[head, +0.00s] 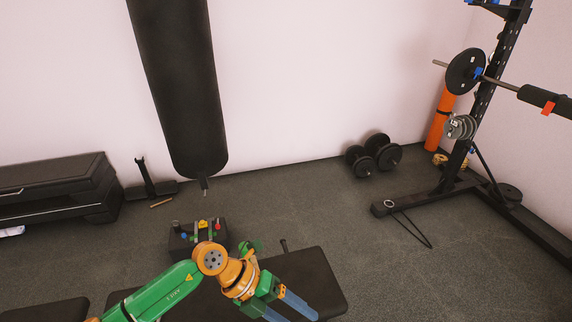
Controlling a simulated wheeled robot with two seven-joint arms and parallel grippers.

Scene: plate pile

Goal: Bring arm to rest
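My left arm comes in from the bottom left, green with orange joints. It bends at an orange joint and points down to the right. My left gripper (290,311) is over the dark padded bench (318,275) at the bottom edge of the head view. Its two blue-grey fingers are apart with nothing visible between them; the tips reach the picture's edge. I cannot tell how high it is above the bench. My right gripper is not in view. Several grey plates (460,127) hang on a peg of the rack (485,100).
A black box with small coloured items (185,243) is on the floor behind my arm. A punching bag (180,90) hangs behind it. Dumbbells (383,152) lie by the wall. A black step bench (60,188) is at left.

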